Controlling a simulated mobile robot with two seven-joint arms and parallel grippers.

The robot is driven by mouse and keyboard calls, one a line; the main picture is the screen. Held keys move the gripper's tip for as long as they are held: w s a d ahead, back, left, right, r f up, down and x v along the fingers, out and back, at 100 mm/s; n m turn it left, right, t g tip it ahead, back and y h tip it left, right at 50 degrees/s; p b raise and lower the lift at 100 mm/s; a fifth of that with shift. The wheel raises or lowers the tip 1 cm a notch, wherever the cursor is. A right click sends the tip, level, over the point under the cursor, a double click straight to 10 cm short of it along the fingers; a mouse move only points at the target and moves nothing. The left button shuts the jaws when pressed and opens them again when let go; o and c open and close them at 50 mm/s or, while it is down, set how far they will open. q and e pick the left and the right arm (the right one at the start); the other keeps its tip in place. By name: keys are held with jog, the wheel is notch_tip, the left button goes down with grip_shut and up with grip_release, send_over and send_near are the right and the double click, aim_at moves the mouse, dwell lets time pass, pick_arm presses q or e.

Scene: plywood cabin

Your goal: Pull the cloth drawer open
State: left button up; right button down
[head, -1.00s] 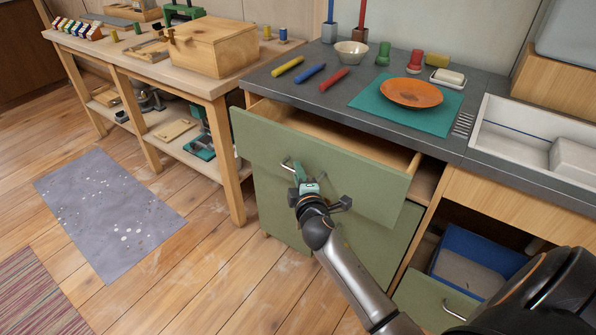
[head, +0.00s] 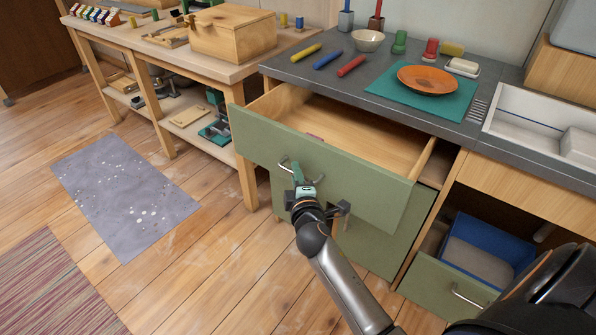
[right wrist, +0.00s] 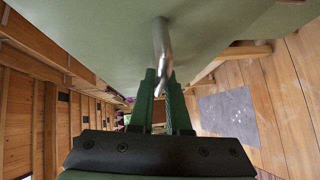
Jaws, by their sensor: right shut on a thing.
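The cloth drawer (head: 320,165) is the green-fronted top drawer under the grey counter. It stands well out from the cabinet, and its bare wooden inside shows, with a small reddish thing (head: 315,137) partly hidden behind the front panel. My right gripper (head: 297,180) is at the metal handle (head: 285,163) on the drawer front. In the right wrist view the green fingers (right wrist: 163,95) are shut on the handle bar (right wrist: 161,50). My left gripper is not in view.
A lower drawer (head: 447,285) at the right is also open, with a blue bin (head: 488,242) in it. A wooden workbench (head: 243,95) stands left of the counter. The wooden floor in front is clear apart from a grey mat (head: 120,195) and a striped rug (head: 50,285).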

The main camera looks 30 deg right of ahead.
jog(key=c, duration=0.9)
grip_release()
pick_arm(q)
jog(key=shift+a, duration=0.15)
